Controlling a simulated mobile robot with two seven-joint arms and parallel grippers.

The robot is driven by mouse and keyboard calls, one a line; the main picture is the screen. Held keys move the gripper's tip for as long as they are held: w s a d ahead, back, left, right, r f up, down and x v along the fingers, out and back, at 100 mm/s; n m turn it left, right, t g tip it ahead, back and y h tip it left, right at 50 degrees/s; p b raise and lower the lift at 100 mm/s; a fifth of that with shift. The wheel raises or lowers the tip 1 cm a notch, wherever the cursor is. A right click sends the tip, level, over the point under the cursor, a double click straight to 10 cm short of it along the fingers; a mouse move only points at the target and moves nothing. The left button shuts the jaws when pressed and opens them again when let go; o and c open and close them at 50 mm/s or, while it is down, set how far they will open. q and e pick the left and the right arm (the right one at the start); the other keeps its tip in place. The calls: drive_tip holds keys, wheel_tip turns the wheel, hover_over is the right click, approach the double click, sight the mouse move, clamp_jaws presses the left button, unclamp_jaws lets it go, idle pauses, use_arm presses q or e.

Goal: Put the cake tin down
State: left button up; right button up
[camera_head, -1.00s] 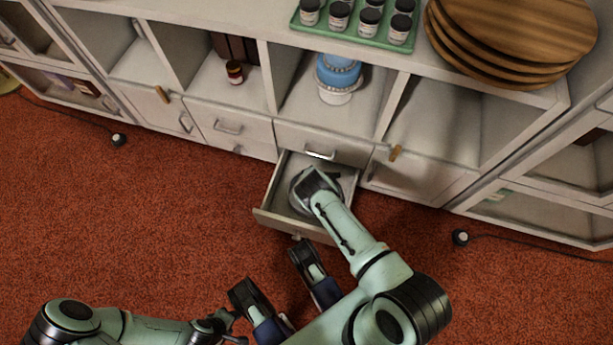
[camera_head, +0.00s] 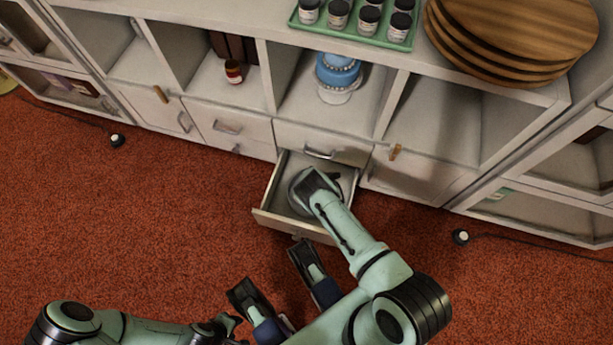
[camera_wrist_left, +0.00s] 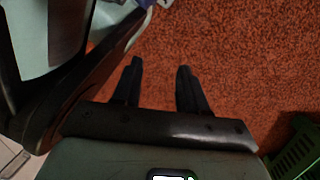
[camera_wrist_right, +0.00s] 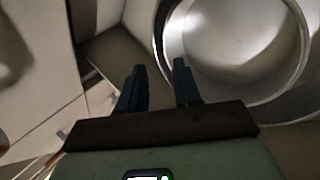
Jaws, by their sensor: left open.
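The cake tin (camera_head: 297,195), round and grey metal, lies inside the open drawer (camera_head: 265,217), partly hidden under my right arm. In the right wrist view the tin (camera_wrist_right: 235,50) is large, with its bright inside and rim facing the camera. My right gripper (camera_wrist_right: 160,72) is at the tin's edge; its fingers stand apart, with the rim running close to the gap between them. I cannot tell whether they touch it. My left gripper (camera_head: 272,270) is open and empty above the carpet in front of the drawer; it also shows in the left wrist view (camera_wrist_left: 160,68).
The cabinet holds a blue cake (camera_head: 338,75) on a stand and a small jar (camera_head: 233,71). On its top are a green tray (camera_head: 352,34) of jars and stacked wooden boards (camera_head: 515,40). A green crate (camera_wrist_left: 298,150) shows near my left gripper. The red carpet (camera_head: 130,220) is largely clear.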

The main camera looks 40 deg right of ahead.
use_arm(q)
drive_tip(key=shift+r, duration=0.1)
use_arm(e)
drive_tip(key=s+a+r+m+g+p, duration=0.2)
drive_tip(key=s+r+m+p, duration=0.5)
drive_tip(key=s+r+m, duration=0.65)
use_arm(q)
drive_tip(key=w+d+r+t, duration=0.2)
drive_tip(key=w+r, duration=0.5)
drive_tip(key=r, duration=0.2)
drive_tip(key=shift+w+d+r+m+t, duration=0.15)
drive_tip(key=shift+d+r+m+t, duration=0.1)
drive_tip(key=shift+d+m+t, duration=0.15)
use_arm(e)
drive_tip(key=s+a+r+m+g+y, duration=0.3)
drive_tip(key=s+a+r+m, duration=0.5)
drive_tip(key=s+a, duration=0.4)
drive_tip(key=shift+a+r, duration=0.15)
drive_tip(key=shift+r, duration=0.6)
